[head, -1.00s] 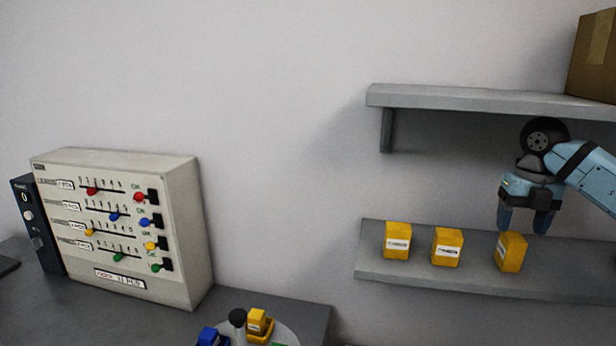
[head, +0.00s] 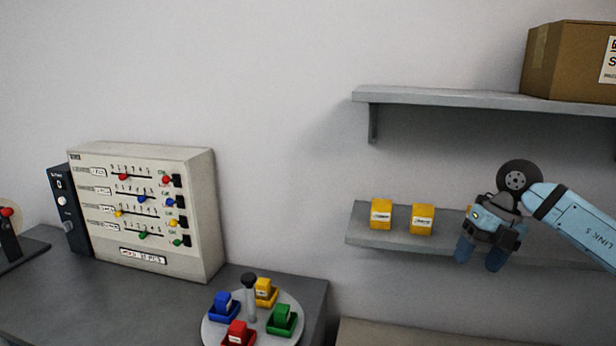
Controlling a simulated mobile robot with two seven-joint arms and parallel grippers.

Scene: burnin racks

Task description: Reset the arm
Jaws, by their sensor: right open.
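My right gripper (head: 480,259) hangs in front of the lower shelf (head: 375,236), at the right of the head view. Its blue fingers point down, apart and with nothing between them. Two yellow boxes with white labels, one (head: 381,214) and another (head: 422,218), stand on the shelf left of the gripper. A third yellow box is mostly hidden behind the gripper, with only a sliver showing. My left gripper is not in view.
A panel with coloured sliders (head: 145,213) stands on the grey desk (head: 120,310). A round tray (head: 252,333) with coloured blocks in holders sits at the desk's right end. A cardboard box (head: 570,62) rests on the upper shelf (head: 440,97).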

